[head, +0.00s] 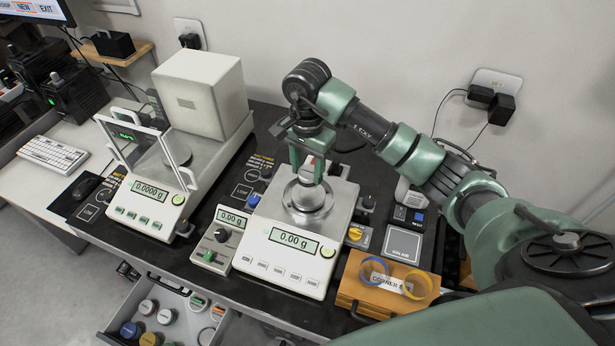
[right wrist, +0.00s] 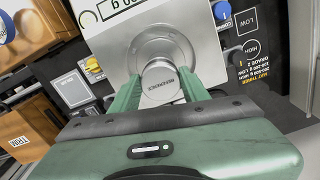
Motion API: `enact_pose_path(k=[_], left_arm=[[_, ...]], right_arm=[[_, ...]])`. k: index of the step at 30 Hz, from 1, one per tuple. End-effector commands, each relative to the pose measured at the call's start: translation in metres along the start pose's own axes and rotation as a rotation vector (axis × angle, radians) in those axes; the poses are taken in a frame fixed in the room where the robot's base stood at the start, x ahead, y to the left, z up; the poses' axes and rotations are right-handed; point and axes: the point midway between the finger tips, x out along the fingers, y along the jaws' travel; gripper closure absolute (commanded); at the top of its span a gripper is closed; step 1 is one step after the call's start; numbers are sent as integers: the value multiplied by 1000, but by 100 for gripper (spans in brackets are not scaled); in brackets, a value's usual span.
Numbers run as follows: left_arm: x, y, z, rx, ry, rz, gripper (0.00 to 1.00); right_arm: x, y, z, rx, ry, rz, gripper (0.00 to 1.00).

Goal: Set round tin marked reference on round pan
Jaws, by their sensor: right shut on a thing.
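My right gripper (head: 308,176) is shut on a round silvery tin, with its fingers on either side of it. In the right wrist view the tin (right wrist: 159,84) shows its top, marked REFERENCE, between the green fingers. The round metal pan (head: 307,199) lies below the tin on the front balance (head: 290,252); the pan (right wrist: 168,45) also shows behind the tin in the right wrist view. The balance's display reads 0.00 g. Any gap between tin and pan is hard to see. My left gripper is not in view.
A glass-doored balance (head: 140,205) with a white box (head: 204,95) behind it stands left. A small control box (head: 218,243) sits beside the front balance. A wooden case (head: 365,280) with blue and yellow rings is at front right. An open drawer (head: 190,318) holds several jars.

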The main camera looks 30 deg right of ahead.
Motion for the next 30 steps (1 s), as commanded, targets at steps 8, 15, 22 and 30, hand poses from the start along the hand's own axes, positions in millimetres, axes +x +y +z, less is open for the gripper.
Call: enact_pose_path(k=[8, 15, 22, 30], left_arm=[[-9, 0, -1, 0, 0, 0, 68], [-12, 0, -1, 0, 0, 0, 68], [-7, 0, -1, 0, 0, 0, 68], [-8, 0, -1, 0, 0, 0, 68]], right_arm=[[25, 0, 1, 1, -3, 2, 96], [43, 0, -1, 0, 2, -2, 96], [47, 0, -1, 0, 2, -2, 96], [46, 0, 0, 0, 1, -1, 33]])
